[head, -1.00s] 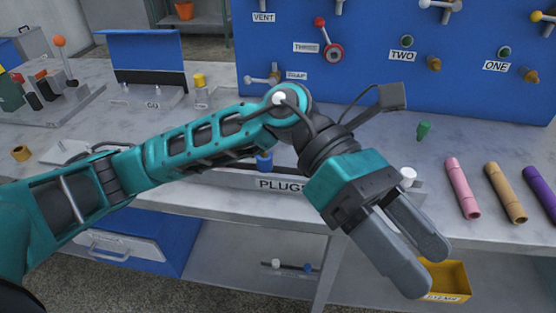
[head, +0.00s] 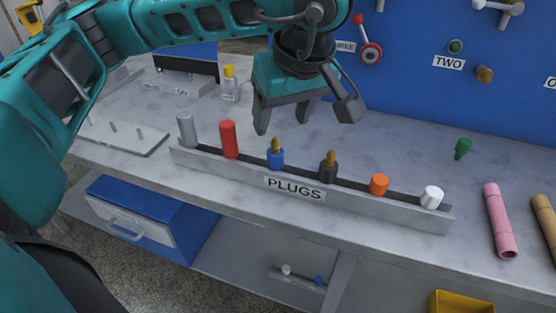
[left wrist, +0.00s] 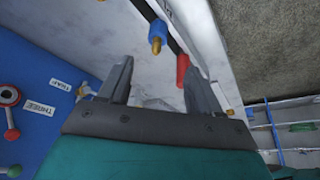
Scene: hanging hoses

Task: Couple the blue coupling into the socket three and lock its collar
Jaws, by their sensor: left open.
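The blue coupling (head: 276,159), with a brass tip, stands upright in the PLUGS rack (head: 352,200). It also shows in the left wrist view (left wrist: 157,34), beyond my fingertips. My left gripper (head: 286,122) is open and empty, pointing down above and behind the rack, apart from the coupling. In the left wrist view its two fingers (left wrist: 158,66) are spread wide. Socket three (head: 370,53) is a red-ringed fitting with a red-knobbed lever on the blue panel; my wrist partly covers its label. It also shows in the left wrist view (left wrist: 9,96). My right gripper is not in view.
The rack also holds a grey, a red (head: 229,139), a black (head: 328,167), an orange (head: 379,184) and a white piece (head: 432,197). A green piece (head: 462,148) and pink tube (head: 500,220) lie to the right. The tabletop behind the rack is mostly clear.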

